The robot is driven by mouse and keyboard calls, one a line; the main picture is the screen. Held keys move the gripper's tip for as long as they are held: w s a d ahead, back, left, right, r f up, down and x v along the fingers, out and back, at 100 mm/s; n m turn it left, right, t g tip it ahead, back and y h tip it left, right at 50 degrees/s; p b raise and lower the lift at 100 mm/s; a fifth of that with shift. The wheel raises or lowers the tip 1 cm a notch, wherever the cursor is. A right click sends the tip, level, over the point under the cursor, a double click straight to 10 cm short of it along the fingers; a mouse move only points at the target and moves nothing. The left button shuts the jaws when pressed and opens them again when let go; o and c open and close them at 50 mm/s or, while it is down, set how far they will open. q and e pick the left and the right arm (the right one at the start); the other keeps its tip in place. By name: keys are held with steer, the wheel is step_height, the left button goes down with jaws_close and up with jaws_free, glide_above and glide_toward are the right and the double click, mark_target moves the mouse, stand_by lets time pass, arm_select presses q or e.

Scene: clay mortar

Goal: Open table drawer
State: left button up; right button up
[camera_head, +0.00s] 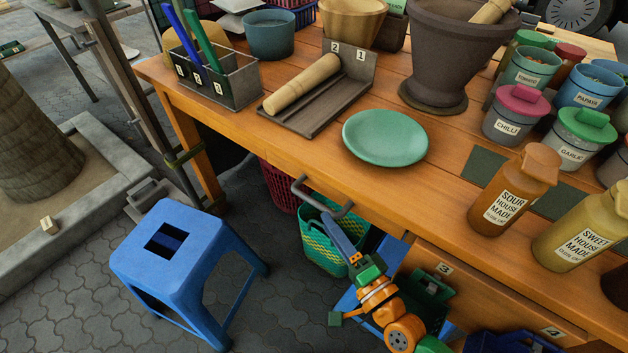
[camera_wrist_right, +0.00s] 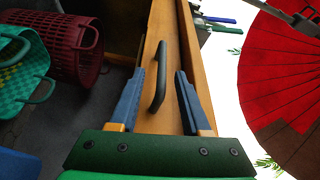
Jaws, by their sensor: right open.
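The wooden table (camera_head: 290,148) has a dark bar handle (camera_head: 322,198) on its front edge, on the drawer front (camera_wrist_right: 166,35). The drawer looks shut, with no gap visible. My right gripper (camera_head: 334,228) is just below and in front of the handle, coming up from below. In the right wrist view its two blue fingers are open, with the handle (camera_wrist_right: 160,78) between them in the picture. I see no clear contact between fingers and handle. The farther finger is mostly hidden in the head view. My left gripper is not in view.
A blue stool (camera_head: 190,250) stands left of the handle. A green basket (camera_head: 318,245) and a red basket (camera_head: 278,187) are under the table. A green plate (camera_head: 385,138), a mortar (camera_head: 440,60) and several jars and bottles crowd the tabletop.

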mark_target(313, 200)
steer(key=x, duration=0.7)
steer(key=shift+w+a+r, duration=0.1)
steer(key=shift+r, duration=0.05)
steer(key=shift+c, duration=0.2)
jaws_close()
stand_by(1.0)
